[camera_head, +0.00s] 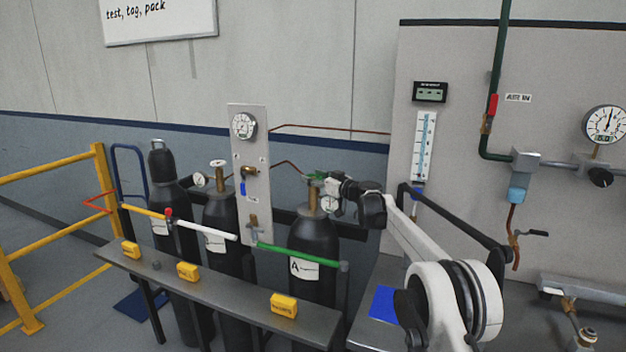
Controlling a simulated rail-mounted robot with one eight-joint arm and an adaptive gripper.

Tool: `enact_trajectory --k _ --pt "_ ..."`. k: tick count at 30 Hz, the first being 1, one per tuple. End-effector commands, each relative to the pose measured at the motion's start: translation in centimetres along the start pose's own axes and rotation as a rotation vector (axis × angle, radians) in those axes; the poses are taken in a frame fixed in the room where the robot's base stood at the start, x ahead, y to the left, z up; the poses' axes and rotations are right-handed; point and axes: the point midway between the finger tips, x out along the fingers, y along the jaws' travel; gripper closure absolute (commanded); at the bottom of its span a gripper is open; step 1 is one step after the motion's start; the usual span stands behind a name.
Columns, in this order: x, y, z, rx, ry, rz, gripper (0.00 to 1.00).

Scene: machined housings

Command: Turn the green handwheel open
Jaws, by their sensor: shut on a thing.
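The green handwheel (316,176) sits on the brass valve on top of the black cylinder (318,240) marked A. Only a small green part of it shows. My gripper (325,180) reaches in from the right at the height of the handwheel and is shut on it. The dark fingers and wrist cover most of the wheel, so its angle is hard to tell. A small round gauge (331,204) sits just below the gripper, beside the valve.
Coloured bars and a dark shelf with yellow blocks (284,305) run in front. A gauge panel (249,150) stands just left of the valve. A wall board (450,130) stands right.

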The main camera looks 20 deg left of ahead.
Motion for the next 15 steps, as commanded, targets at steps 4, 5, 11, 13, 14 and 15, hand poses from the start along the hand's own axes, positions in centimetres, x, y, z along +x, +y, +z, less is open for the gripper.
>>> enact_trajectory --k 4,5,11,13,14,15 --pt "0.01 -0.02 -0.03 0.002 0.0 0.0 0.77" --pt "0.01 -0.02 -0.03 0.002 0.0 0.0 0.77" --pt "0.01 -0.02 0.0 0.001 0.0 0.001 0.3" --pt "0.01 -0.02 0.01 0.001 0.0 0.001 0.3" --pt "0.01 -0.02 0.01 0.001 0.0 0.001 0.3" --pt "0.01 -0.02 0.01 0.001 0.0 0.001 0.3"
